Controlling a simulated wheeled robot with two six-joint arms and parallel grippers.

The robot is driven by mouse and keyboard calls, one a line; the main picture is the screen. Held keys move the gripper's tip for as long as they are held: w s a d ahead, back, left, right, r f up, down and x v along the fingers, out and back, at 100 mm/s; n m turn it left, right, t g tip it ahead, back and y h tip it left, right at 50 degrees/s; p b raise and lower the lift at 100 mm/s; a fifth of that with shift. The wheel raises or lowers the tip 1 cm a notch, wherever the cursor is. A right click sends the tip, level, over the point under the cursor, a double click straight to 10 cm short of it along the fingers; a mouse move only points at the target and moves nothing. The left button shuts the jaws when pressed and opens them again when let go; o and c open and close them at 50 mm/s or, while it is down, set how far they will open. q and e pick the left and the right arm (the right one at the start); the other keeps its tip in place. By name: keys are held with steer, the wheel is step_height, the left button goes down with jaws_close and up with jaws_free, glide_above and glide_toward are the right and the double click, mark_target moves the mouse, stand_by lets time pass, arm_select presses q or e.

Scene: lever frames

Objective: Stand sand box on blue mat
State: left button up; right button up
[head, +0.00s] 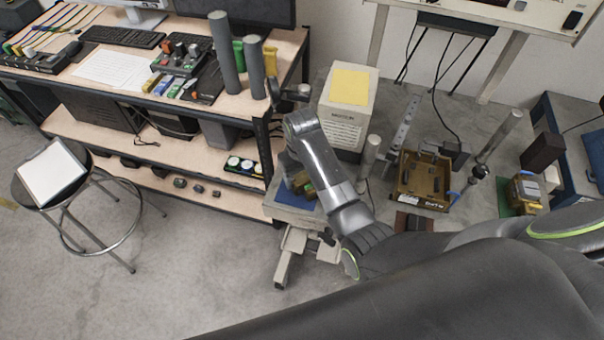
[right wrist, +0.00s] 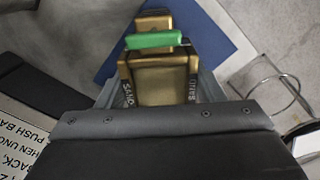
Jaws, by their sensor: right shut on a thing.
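The sand box (right wrist: 160,80) is brass-brown with a green bar across it and dark sides lettered in white. My right gripper (right wrist: 158,95) is shut on it, with a grey finger on either side. In the head view, the right gripper (head: 299,180) is over the small stand, and the sand box (head: 308,187) is mostly hidden behind my wrist. The blue mat (head: 283,194) lies on the stand's top, partly covered by my arm. In the right wrist view the blue mat (right wrist: 204,32) is beneath the box; I cannot tell whether they touch. My left gripper is not in view.
A white cabinet with a yellow top (head: 349,87) stands behind the stand. A wooden shelf desk (head: 180,155) is close on the left. A brown tray (head: 421,180) and a similar brass box on a green mat (head: 526,192) are at right. A stool (head: 52,172) stands far left.

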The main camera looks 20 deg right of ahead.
steer(key=shift+s+f, duration=0.15)
steer(key=shift+f, duration=0.15)
steer(key=shift+s+f, duration=0.2)
steer(key=shift+f, duration=0.05)
steer(key=o, duration=1.8)
steer(key=shift+w, duration=0.3)
